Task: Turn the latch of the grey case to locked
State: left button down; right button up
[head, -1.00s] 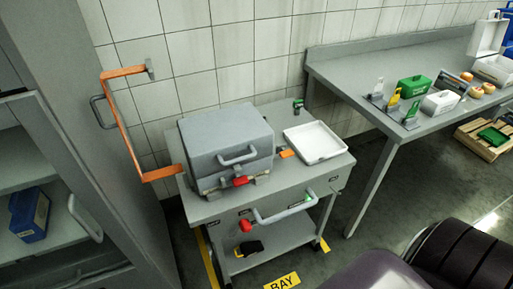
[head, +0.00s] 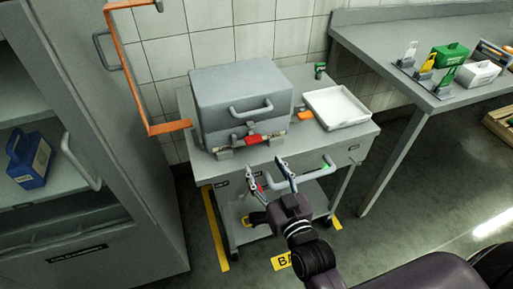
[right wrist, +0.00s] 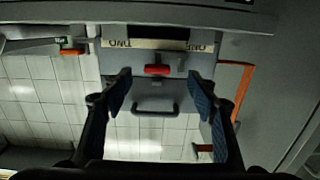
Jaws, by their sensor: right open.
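The grey case (head: 235,92) stands closed on the grey cart, with a carry handle (head: 250,107) on its front. Its red latch (head: 258,139) lies about level across the lower front; whether it is locked I cannot tell. My right gripper (head: 266,167) is open and empty, in front of the cart and below the latch in the head view. In the right wrist view, which is upside down, the red latch (right wrist: 157,70) shows between the two open fingers, apart from them. My left gripper is not in view.
A white tray (head: 338,108) and a small green item (head: 320,70) are on the cart (head: 350,140) top. The cart's push handle (head: 298,182) is close to my right gripper. An orange bracket (head: 125,75) stands at left beside the open cabinet (head: 95,225). A workbench is at right.

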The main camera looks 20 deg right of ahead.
aim_at(255, 142)
jog(key=shift+t, duration=0.3)
jog(key=w, duration=0.5)
jog(key=w+r, duration=0.1)
jog(key=w, duration=0.2)
jog(key=shift+r+p, duration=0.1)
jog(key=shift+p, duration=0.2)
jog(key=shift+c, duration=0.6)
jog(key=c, duration=1)
jog(key=shift+c, duration=0.2)
